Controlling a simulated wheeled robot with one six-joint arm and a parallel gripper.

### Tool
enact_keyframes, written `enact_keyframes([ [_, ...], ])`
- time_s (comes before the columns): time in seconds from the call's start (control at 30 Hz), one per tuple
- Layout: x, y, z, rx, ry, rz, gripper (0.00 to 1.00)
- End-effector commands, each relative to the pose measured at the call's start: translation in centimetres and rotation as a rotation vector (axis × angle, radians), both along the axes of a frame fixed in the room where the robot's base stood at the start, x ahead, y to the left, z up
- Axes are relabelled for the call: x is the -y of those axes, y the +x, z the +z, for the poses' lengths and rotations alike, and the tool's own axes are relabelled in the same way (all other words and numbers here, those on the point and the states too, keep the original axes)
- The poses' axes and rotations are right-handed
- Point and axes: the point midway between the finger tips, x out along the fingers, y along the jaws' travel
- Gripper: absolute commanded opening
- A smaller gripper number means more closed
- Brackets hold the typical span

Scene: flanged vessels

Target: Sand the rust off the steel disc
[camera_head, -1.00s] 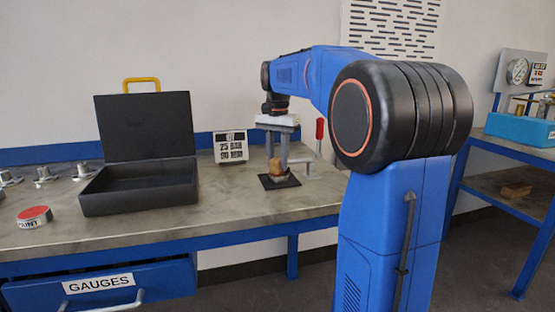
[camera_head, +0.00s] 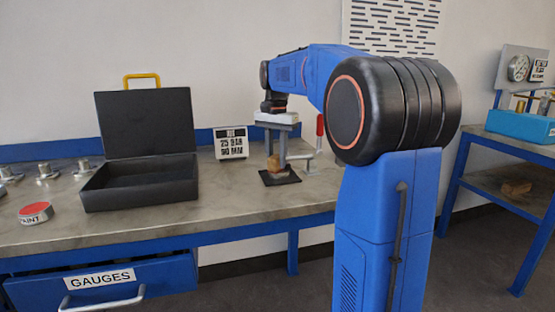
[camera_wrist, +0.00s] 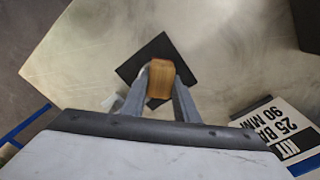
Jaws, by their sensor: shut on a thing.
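My gripper (camera_head: 279,160) is shut on a tan-brown block (camera_wrist: 160,78), low over a black square mat (camera_wrist: 134,68) on the grey bench. In the wrist view both fingers flank the block, and its far end reaches out past them. In the head view the block (camera_head: 275,165) is small and partly behind a finger, at the mat (camera_head: 281,178). I cannot make out the steel disc or any rust; the block and fingers cover the middle of the mat. Whether the block touches what lies under it, I cannot tell.
A clamp with a red handle (camera_head: 320,126) stands right beside the mat. A sign (camera_head: 231,143) is behind. An open black case (camera_head: 140,183), a red-topped tin (camera_head: 36,212) and several metal flanged pieces (camera_head: 47,171) are left. A second bench (camera_head: 485,150) stands right.

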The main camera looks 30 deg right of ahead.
Motion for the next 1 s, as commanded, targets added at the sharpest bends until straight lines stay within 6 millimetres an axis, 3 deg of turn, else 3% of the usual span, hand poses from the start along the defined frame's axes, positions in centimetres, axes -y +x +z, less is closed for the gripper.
enact_keyframes([
  [0.3, 0.9, 2.4, 0.2, 0.007, -0.006, -0.001, 0.00],
  [0.47, 1.1, 2.8, 0.2, 0.006, -0.007, 0.000, 0.00],
  [1.0, 0.2, -0.6, 0.2, -0.001, -0.007, -0.002, 0.00],
])
